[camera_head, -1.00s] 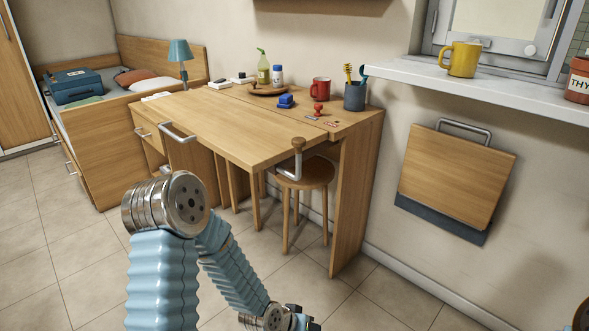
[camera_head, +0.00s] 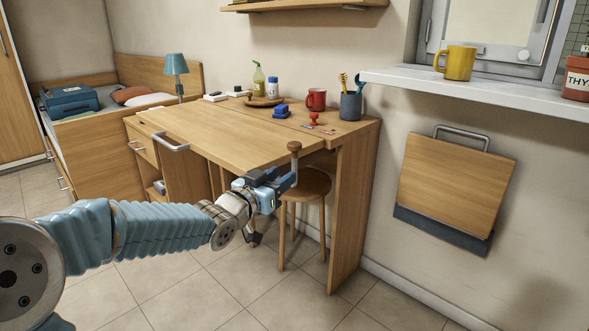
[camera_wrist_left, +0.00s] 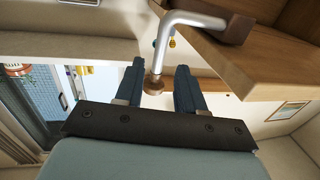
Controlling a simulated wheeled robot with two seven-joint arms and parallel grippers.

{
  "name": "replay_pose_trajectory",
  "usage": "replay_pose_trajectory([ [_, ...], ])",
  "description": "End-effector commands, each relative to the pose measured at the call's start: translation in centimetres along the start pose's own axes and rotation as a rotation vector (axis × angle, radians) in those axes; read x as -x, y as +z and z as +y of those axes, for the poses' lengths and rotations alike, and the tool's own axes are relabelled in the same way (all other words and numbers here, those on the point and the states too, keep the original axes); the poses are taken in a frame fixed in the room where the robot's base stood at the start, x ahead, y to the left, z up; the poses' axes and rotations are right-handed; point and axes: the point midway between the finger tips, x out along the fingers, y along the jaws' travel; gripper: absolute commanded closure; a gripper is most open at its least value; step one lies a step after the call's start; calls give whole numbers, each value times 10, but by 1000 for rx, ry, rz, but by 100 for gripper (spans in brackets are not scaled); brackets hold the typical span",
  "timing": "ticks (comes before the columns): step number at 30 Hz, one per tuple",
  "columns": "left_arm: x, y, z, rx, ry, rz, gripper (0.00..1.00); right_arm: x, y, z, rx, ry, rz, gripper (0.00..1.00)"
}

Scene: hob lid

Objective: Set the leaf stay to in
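The leaf stay (camera_head: 295,164) is a grey bent rod with a brown knob at the front right edge of the wooden desk leaf (camera_head: 220,135). The leaf lies level. In the left wrist view the rod (camera_wrist_left: 190,19) runs from a dark wooden block, bends, and ends in a brown knob (camera_wrist_left: 154,86). My left gripper (camera_head: 284,182) is at the stay, just below the leaf edge. In the wrist view its two fingers (camera_wrist_left: 159,88) are apart, with the rod end and knob between them and gaps showing at both sides. My right gripper is out of view.
A round stool (camera_head: 309,183) stands under the desk, close behind my left gripper. A red mug (camera_head: 316,99), a blue pen cup (camera_head: 351,106) and small items stand at the desk's back. The floor in front is clear. A folded wooden panel (camera_head: 455,182) hangs on the wall.

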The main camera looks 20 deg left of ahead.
Motion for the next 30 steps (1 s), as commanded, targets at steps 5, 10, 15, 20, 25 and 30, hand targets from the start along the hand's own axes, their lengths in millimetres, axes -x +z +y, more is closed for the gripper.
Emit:
replay_pose_trajectory([
  [5,-38,0,1,2,2,-1,61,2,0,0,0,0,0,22],
  [10,-59,0,1,1,1,0,61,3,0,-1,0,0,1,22],
  [15,-66,0,1,0,1,-1,61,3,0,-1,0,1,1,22],
  [20,-66,0,1,0,1,-1,61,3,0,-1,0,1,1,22],
  [25,-66,0,1,0,0,-1,80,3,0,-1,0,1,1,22],
  [30,-66,0,1,0,1,-1,100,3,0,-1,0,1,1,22],
])
